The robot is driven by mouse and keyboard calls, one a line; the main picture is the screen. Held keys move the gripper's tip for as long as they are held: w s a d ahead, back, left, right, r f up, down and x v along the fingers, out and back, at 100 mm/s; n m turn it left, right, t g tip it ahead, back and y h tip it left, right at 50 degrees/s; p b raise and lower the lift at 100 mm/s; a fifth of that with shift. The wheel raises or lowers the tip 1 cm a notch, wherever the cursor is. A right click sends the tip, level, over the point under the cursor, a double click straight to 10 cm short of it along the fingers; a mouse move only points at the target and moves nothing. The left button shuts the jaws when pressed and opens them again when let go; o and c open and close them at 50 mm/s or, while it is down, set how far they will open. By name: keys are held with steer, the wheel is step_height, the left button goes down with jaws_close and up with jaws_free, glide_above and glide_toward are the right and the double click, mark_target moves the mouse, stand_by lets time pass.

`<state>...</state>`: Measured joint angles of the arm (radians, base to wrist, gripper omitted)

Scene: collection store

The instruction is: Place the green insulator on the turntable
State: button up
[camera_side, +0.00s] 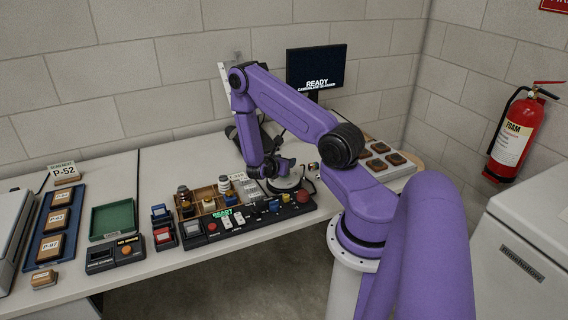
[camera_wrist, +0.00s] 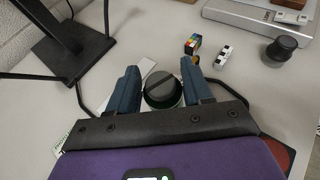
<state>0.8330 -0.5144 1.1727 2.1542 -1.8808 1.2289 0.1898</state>
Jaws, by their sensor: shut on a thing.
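My gripper (camera_wrist: 161,88) is shut on a round insulator with a dark slotted top and a green edge, the green insulator (camera_wrist: 162,90). One blue finger is on each side of it. A pale surface shows below and around it in the wrist view. In the side view my gripper (camera_side: 284,171) is low over the turntable (camera_side: 287,185), a pale disc behind the control panel. The insulator is too small and covered to make out there, and I cannot tell whether it touches the disc.
A control panel (camera_side: 236,228) with buttons lies in front of the turntable. A wooden box (camera_side: 203,208) with brown and white insulators stands left of it. A monitor (camera_side: 316,68) stands behind. A colour cube (camera_wrist: 192,45) and a dark cylinder (camera_wrist: 281,48) lie beyond the fingers.

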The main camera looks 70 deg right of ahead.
steer(key=shift+f, duration=0.35)
steer(key=shift+f, duration=0.15)
steer(key=o, duration=1.1)
